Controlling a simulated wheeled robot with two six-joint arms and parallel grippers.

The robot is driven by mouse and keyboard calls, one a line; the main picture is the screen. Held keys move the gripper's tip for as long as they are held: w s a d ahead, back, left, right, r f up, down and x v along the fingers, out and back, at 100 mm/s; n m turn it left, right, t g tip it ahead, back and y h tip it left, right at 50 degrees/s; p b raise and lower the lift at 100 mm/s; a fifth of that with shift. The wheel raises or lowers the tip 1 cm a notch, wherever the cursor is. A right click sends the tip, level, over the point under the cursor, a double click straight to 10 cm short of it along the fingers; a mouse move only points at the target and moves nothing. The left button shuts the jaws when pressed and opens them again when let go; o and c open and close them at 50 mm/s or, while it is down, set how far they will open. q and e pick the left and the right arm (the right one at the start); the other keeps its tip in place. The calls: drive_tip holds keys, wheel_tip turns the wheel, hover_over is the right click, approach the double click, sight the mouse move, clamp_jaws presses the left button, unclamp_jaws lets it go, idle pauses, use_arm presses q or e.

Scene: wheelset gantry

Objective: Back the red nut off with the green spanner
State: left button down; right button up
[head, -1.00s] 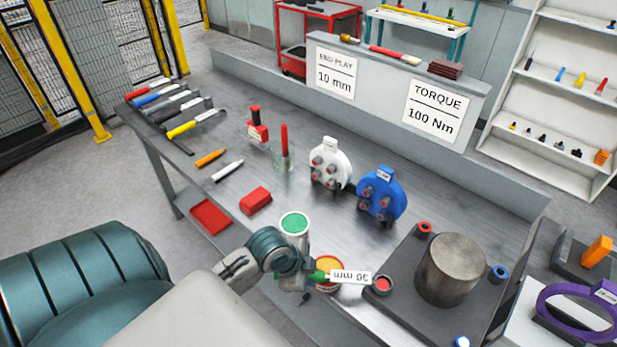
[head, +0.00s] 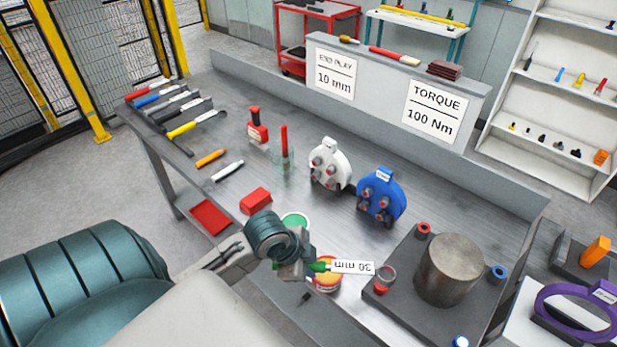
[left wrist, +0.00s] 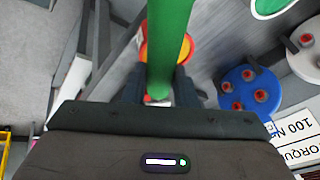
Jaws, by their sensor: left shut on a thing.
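My left gripper (head: 308,267) is shut on the green spanner (head: 320,266), whose white tag reads 30 mm. In the left wrist view the green handle (left wrist: 168,45) runs up between the two fingers. The spanner's grey ring end (head: 387,272) points right and appears just above a red nut (head: 381,288) at the left corner of the dark plate. The nut shows below the ring; I cannot tell whether they touch. Another red nut (head: 424,229) sits at the plate's back corner. My right gripper is not in view.
A thick grey cylinder (head: 450,270) stands mid-plate, with blue nuts (head: 498,273) at other corners. A yellow-and-red can (head: 327,280) and a green-topped can (head: 295,220) stand close to my gripper. White (head: 330,165) and blue (head: 381,195) holders stand behind. Bench between holders and plate is clear.

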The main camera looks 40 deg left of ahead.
use_arm(q)
drive_tip(key=shift+r, duration=2.5)
